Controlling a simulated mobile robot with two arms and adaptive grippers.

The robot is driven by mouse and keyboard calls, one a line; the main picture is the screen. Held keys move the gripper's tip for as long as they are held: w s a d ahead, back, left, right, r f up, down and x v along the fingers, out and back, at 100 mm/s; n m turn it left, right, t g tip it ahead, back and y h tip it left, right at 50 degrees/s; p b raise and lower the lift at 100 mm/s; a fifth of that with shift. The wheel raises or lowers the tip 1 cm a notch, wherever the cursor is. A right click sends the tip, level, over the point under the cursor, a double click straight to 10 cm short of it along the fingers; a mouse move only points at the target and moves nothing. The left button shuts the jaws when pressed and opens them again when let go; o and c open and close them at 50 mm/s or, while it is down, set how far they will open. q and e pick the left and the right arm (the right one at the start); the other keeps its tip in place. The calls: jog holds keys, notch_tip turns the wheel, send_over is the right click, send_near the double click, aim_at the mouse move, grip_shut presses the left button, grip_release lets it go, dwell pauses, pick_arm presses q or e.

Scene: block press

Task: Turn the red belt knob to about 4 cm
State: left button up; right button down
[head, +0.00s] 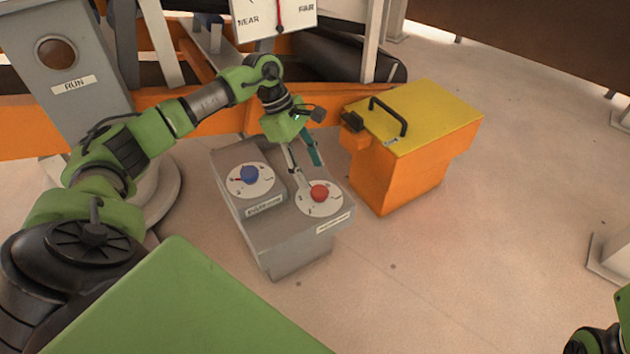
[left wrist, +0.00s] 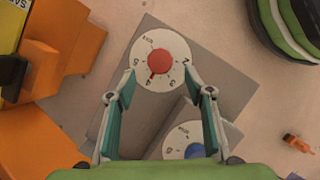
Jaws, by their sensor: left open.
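The red knob (head: 319,193) sits on a white dial at the right end of the grey control box (head: 285,250). In the left wrist view the red knob (left wrist: 153,65) has a short red pointer toward the lower part of its dial; the numerals are too small to read surely. My left gripper (head: 305,163) is open, above and just behind the red knob. In the left wrist view its fingers (left wrist: 160,82) point toward the knob, one on each side, with nothing between them. Contact does not show.
A blue knob (head: 249,175) on its own white dial sits on the same box, to the left. An orange bin with a yellow lid (head: 430,110) stands close on the right. A NEAR/FAR gauge (head: 272,18) is behind.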

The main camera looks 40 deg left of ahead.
pick_arm(q)
jog(key=v, duration=0.5)
jog(key=shift+a+r, duration=0.15)
jog(key=shift+r, duration=0.25)
